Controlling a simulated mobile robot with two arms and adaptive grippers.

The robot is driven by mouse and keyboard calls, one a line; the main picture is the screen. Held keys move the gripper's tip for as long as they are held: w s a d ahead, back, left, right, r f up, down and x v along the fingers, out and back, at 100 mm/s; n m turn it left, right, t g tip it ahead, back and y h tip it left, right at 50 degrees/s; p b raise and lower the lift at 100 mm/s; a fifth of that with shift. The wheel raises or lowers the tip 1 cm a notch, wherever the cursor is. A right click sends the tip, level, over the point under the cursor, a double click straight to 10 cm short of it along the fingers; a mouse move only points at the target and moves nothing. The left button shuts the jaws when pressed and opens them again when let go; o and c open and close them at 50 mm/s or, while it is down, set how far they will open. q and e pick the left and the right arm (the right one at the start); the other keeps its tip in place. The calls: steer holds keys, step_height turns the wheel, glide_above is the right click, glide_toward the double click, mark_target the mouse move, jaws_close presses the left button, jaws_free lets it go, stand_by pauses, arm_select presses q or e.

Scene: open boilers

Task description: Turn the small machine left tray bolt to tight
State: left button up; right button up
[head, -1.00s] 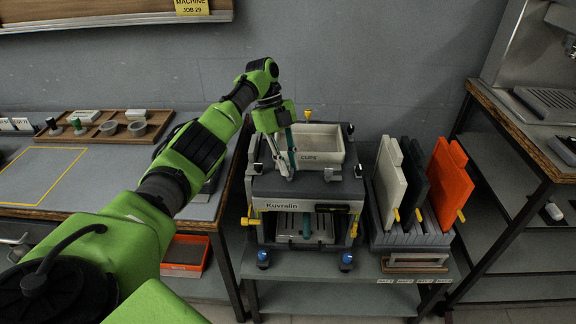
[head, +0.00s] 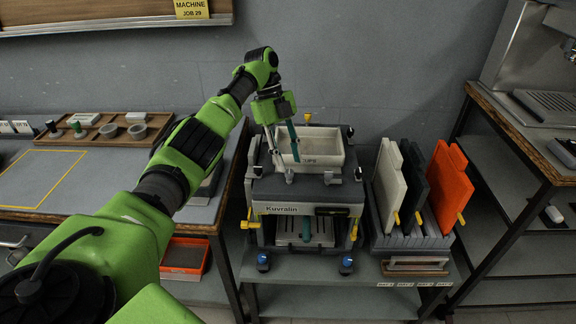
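The small machine (head: 280,190), marked Kuvralin, stands on a low shelf bench with a white cups tray (head: 328,164) on top. My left gripper (head: 291,170) reaches down over the machine's top left, its fingertips by the cups tray's front left corner. A teal bar (head: 293,142) runs down beside the grey finger, partly over the cups label; I cannot tell if it is held or part of the gripper. A yellow lever (head: 250,222) sits on the machine's left side and another (head: 354,230) on its right. I cannot make out which part is the left tray bolt. My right gripper is not in view.
A rack (head: 405,238) with white, dark and orange boards stands close to the machine's right. A table (head: 110,185) with a wooden tray (head: 100,130) of cups is at the left. An orange bin (head: 186,258) sits low at left.

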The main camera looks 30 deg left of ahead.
mark_target(288, 170)
arm_select(q)
step_height(288, 170, up, 6)
steer(key=shift+r, duration=0.2)
stand_by(0.6)
